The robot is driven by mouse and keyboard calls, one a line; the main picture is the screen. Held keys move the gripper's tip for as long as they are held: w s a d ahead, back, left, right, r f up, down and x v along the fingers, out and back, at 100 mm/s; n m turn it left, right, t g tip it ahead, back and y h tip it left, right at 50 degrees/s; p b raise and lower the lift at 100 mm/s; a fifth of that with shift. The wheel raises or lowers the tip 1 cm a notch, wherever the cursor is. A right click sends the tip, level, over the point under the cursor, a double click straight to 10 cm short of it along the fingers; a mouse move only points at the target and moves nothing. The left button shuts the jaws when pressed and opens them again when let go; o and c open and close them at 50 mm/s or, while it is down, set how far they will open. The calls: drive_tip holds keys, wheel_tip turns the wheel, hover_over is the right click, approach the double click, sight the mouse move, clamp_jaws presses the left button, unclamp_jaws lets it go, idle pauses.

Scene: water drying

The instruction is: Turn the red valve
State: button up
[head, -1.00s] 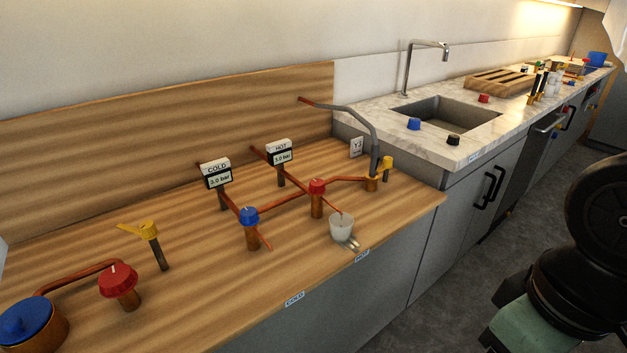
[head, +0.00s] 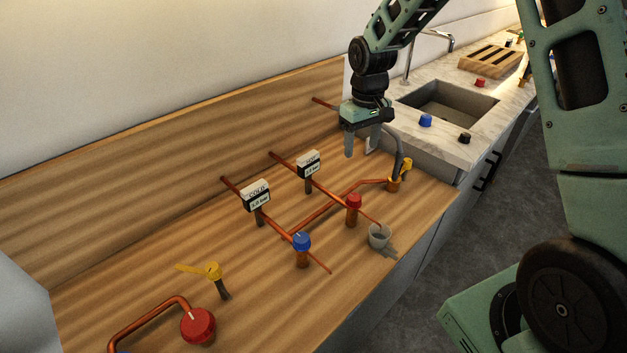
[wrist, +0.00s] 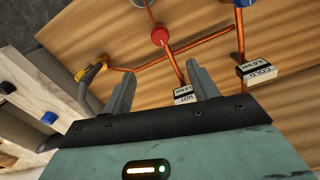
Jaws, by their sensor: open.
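A small red valve (head: 353,203) stands upright on the hot copper pipe, right of the middle in the head view. It also shows at the top of the wrist view (wrist: 160,36), beyond and between my fingers. A larger red valve (head: 198,325) sits at the lower left on another pipe. My gripper (head: 360,148) points down above the back of the wooden counter, behind and above the small red valve and apart from it. Its fingers (wrist: 160,72) are spread with nothing between them.
A blue valve (head: 302,242) and the COLD gauge (head: 257,195) stand left of the small red valve; the HOT gauge (head: 309,164) is behind it. A cup (head: 380,236) stands close in front. A yellow valve (head: 406,168) and grey hose (head: 397,150) are to the right.

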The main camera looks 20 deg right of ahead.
sight(354, 196)
wheel_tip(354, 196, down, 17)
drive_tip(key=p, duration=0.4)
drive_tip(key=shift+w+f+p, duration=0.1)
drive_tip(key=shift+f+p, duration=0.1)
drive_tip(key=shift+p, duration=0.2)
drive_tip(key=c, duration=1)
